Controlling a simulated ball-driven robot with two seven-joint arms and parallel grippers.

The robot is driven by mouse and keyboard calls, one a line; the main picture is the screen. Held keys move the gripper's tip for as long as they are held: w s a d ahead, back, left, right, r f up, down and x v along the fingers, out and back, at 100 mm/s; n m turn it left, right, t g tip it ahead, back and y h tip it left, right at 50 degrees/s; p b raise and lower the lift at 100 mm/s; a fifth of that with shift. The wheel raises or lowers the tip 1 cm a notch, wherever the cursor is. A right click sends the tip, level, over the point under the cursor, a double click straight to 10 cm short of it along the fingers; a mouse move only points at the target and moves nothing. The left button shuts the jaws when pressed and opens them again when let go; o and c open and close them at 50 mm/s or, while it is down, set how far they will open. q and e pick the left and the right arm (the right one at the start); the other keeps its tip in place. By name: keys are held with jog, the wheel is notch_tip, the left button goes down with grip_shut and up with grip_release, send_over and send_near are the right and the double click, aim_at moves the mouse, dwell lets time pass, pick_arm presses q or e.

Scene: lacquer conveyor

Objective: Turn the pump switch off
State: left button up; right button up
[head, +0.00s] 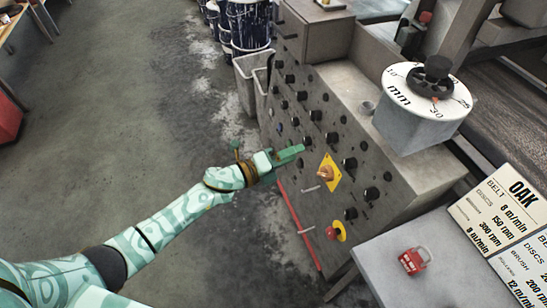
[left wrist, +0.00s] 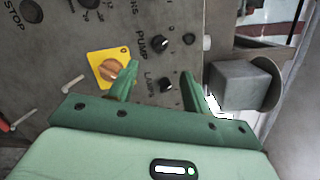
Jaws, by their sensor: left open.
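My left gripper (head: 296,152) is open and empty at the front of the grey control panel, left of the yellow switch plate in the head view. In the left wrist view its two green fingers (left wrist: 158,82) stand apart. The black pump knob (left wrist: 160,42), beside the word PUMP, lies beyond the fingertips. I cannot tell any contact with a knob, nor which way the pump knob points. Which head-view knob is the pump's is unclear. My right gripper is not in view.
The yellow plate with an orange rotary switch (left wrist: 112,70) sits beside the left finger in the wrist view. A red stop button (head: 336,232), small levers (head: 311,188) and several black knobs crowd the panel. A red padlock (head: 413,260) lies on the grey ledge.

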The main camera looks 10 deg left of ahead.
pick_arm(q)
jog(key=v, duration=0.5)
dwell(0.4)
